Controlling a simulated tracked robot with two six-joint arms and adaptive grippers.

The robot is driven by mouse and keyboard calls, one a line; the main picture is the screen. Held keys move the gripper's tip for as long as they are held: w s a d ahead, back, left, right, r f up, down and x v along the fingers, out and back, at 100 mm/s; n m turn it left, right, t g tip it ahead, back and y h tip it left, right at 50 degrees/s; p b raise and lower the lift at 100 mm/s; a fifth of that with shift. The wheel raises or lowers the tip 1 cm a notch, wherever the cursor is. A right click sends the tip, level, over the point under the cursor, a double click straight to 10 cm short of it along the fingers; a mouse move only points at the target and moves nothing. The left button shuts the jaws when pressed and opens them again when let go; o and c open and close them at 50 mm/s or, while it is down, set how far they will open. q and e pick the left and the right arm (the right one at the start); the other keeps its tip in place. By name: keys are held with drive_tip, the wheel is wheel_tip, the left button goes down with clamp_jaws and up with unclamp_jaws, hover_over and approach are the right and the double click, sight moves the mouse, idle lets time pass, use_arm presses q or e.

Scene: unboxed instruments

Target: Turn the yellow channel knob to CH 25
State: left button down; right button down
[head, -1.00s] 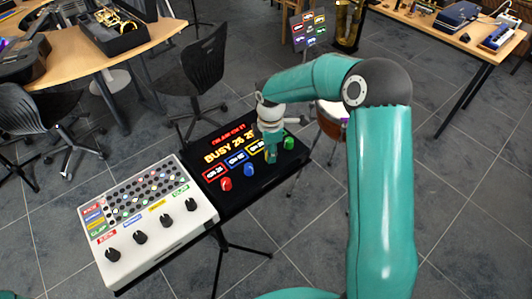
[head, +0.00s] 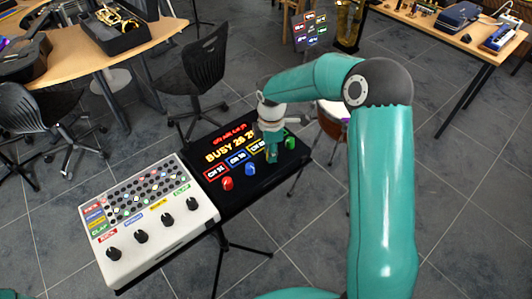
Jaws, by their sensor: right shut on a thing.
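The black channel panel (head: 222,201) stands on a stand in the middle of the head view. It has a red knob (head: 227,184), a blue knob (head: 250,169) and a green knob (head: 290,142). The yellow knob is between the blue and green ones, mostly hidden by my right gripper (head: 272,156). That gripper reaches down from above and is shut on it. The yellow channel label (head: 256,146) is partly covered, so its number is not readable. The lit display (head: 228,149) shows "BUSY" and partly hidden digits. My left gripper is not in view.
A white drum machine (head: 165,238) with several black knobs adjoins the panel on the left. A black chair (head: 205,65) stands behind. Wooden tables (head: 60,55) are at the back left and back right. A drum (head: 333,118) is right of the panel.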

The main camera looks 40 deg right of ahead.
drive_tip(key=shift+s+d, duration=0.15)
drive_tip(key=shift+d, duration=0.05)
drive_tip(key=c, duration=0.9)
unclamp_jaws()
drive_tip(key=shift+a, duration=0.1)
wheel_tip(320, 180, up, 12)
